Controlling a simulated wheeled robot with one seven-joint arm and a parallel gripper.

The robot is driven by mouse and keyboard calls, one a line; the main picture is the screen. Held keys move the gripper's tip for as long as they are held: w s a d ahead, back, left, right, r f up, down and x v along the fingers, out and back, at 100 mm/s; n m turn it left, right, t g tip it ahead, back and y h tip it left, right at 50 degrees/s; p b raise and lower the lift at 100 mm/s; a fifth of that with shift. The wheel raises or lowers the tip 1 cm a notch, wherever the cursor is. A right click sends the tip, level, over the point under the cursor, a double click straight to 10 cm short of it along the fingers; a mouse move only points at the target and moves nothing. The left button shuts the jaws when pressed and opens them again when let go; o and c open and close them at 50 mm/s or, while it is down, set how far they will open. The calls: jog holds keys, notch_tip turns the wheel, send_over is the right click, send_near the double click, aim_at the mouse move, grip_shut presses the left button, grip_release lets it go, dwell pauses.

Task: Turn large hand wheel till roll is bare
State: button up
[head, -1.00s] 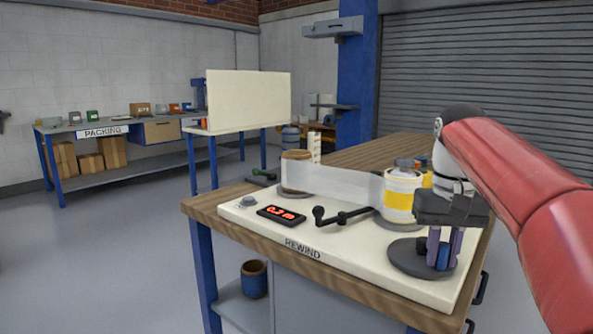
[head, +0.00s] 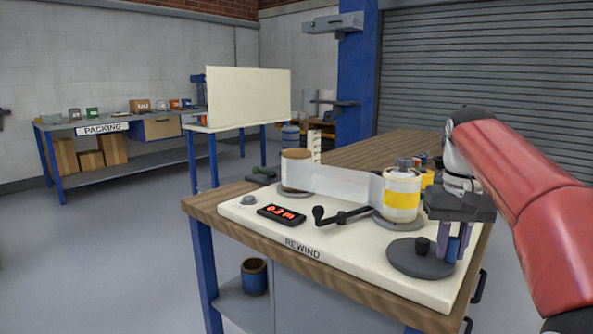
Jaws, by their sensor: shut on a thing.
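The large hand wheel (head: 408,262) is a flat dark grey disc with a black centre knob, at the right front of the cream bench plate. My gripper (head: 452,256) is shut on the wheel's blue upright handle (head: 453,249), at the wheel's right edge. Behind it stands the right roll (head: 402,200), white with a yellow band. A pale film web (head: 335,184) runs from it to the left roll (head: 296,172), which has a brown top and pale film around its side. The red display (head: 281,213) appears to read 0.3 m.
A small black crank (head: 343,215) lies on the plate between the display and the right roll. A packing table (head: 110,128) stands far left, with open floor between.

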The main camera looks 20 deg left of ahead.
jog(key=shift+w+f, duration=0.1)
jog(key=shift+w+d, duration=0.15)
jog(key=shift+w, duration=0.85)
jog(key=shift+w+a, duration=0.2)
jog(key=shift+w, duration=0.3)
jog(key=shift+w+a, duration=0.15)
jog(key=shift+w, duration=0.35)
